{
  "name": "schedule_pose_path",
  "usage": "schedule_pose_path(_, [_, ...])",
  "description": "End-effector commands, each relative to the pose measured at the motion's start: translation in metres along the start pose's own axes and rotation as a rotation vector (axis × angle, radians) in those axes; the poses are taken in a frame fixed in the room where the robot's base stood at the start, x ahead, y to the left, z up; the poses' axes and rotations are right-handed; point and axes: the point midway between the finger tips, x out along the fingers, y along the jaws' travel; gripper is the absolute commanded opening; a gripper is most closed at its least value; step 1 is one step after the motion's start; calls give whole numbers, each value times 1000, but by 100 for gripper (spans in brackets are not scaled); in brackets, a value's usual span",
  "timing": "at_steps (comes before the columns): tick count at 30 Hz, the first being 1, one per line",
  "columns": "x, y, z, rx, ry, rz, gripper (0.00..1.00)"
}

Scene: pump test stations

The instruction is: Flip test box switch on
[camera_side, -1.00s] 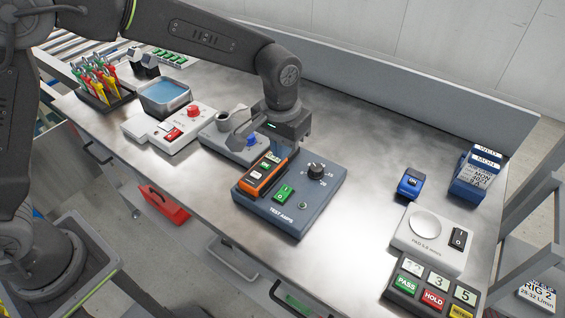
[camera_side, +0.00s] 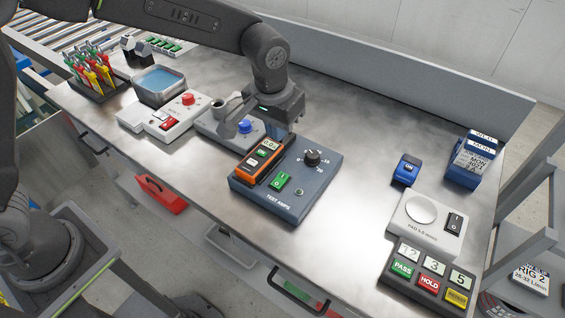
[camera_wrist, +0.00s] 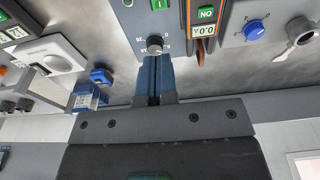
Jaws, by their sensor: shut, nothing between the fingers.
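The test box (camera_side: 315,176) is a blue-grey box marked TEST AMPS, in the middle of the bench in the side view. Its green rocker switch (camera_side: 279,182) is on the front part; which way it is tipped I cannot tell. An orange meter (camera_side: 256,176) on its left reads about 0.0. A black knob (camera_side: 312,158) sits toward the back. My gripper (camera_side: 290,126) is shut and empty above the box's back edge, apart from the switch. In the wrist view my blue-grey fingers (camera_wrist: 155,66) point toward the knob (camera_wrist: 154,45); the green switch (camera_wrist: 159,4) is cut by the top edge.
Left of the box is a grey unit with a blue knob (camera_side: 244,126), then a white unit with a red rocker (camera_side: 169,123). Bench between is clear.

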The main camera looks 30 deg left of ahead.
Motion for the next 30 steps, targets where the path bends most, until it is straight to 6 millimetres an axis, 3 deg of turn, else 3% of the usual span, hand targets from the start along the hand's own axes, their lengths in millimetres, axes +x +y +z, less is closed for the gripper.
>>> schedule_pose_path(8, [24, 0, 1, 0, -6, -3, 0])
schedule_pose_path(22, [116, 0, 1, -1, -4, -1, 0])
schedule_pose_path(30, [139, 0, 0, -1, -2, 0, 0])
